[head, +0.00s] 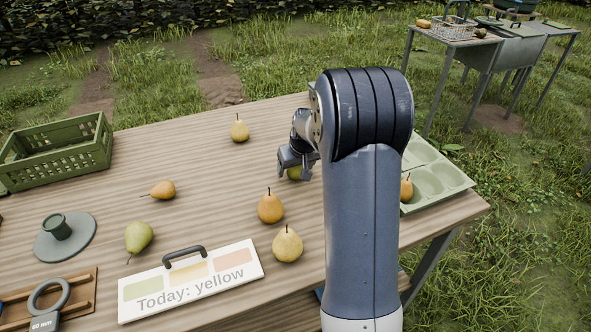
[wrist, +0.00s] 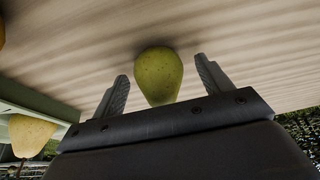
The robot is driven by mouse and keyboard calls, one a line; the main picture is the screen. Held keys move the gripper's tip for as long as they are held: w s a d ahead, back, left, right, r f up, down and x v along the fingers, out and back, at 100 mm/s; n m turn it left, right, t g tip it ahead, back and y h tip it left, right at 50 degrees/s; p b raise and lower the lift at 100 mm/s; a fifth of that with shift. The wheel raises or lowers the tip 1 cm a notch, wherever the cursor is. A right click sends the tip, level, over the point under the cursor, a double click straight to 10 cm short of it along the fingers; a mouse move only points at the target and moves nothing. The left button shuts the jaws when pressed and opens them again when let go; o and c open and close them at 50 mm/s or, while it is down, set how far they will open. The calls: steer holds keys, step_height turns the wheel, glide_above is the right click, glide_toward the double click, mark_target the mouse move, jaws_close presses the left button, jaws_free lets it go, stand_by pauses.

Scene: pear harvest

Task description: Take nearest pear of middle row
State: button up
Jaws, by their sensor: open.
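My gripper (head: 294,176) is open and low over the table, at a green pear (head: 294,172) that it partly hides in the head view. In the wrist view the green pear (wrist: 158,76) shows between the two spread fingers of my gripper (wrist: 161,72), with a gap on both sides. Nearer the table's front stand an orange-yellow pear (head: 270,208) and a pale yellow pear (head: 287,245). A yellow pear (head: 240,130) stands farther back. To the left lie an orange pear (head: 163,190) and a green pear (head: 138,237).
A pale green tray (head: 446,184) with hollows holds an orange pear (head: 406,187) at the right, partly behind my arm. A green crate (head: 60,165) stands at the back left. A sign (head: 195,282) reading "Today: yellow" and a 60 mm ring gauge (head: 47,300) lie in front.

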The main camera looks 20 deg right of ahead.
steer(key=c, duration=1.1)
steer(key=shift+r, duration=0.1)
